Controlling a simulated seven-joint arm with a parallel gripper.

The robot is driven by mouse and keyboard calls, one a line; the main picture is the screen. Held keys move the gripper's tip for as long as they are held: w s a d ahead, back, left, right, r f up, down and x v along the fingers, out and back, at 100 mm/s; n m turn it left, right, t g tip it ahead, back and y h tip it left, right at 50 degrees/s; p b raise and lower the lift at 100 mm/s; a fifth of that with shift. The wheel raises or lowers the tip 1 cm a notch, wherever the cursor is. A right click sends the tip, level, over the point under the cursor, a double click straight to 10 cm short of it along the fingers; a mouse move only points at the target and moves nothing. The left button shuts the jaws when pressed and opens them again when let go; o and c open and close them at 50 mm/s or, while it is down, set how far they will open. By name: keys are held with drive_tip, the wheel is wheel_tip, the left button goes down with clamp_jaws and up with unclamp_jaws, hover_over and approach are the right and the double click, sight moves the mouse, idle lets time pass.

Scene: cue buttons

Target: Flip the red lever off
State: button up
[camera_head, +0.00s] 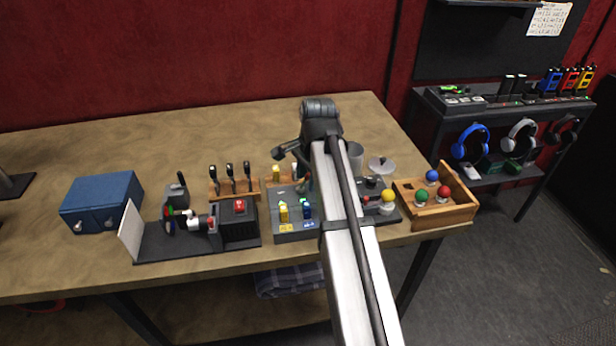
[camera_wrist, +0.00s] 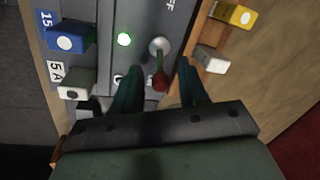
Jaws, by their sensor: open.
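The red lever (camera_wrist: 160,80) has a round metal base and a dark red knob, and stands on the grey switch panel (camera_wrist: 102,45). In the wrist view its knob points toward my gripper, away from partly cut-off "FF" lettering at the top edge. My gripper (camera_wrist: 157,68) is open, with one dark finger on each side of the lever; I cannot tell whether either touches it. In the head view my gripper is over the back of the panel (camera_head: 285,236), and my arm hides part of that area.
The panel also carries a lit green light (camera_wrist: 124,40), a blue switch (camera_wrist: 66,38) and a white switch (camera_wrist: 74,91). A wooden rack with a yellow piece (camera_wrist: 236,15) stands close beside it. In the head view, a wooden tray (camera_head: 447,215) holds coloured balls.

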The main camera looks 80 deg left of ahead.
drive_tip(key=shift+f, duration=0.2)
drive_tip(key=shift+c, duration=0.4)
clamp_jaws()
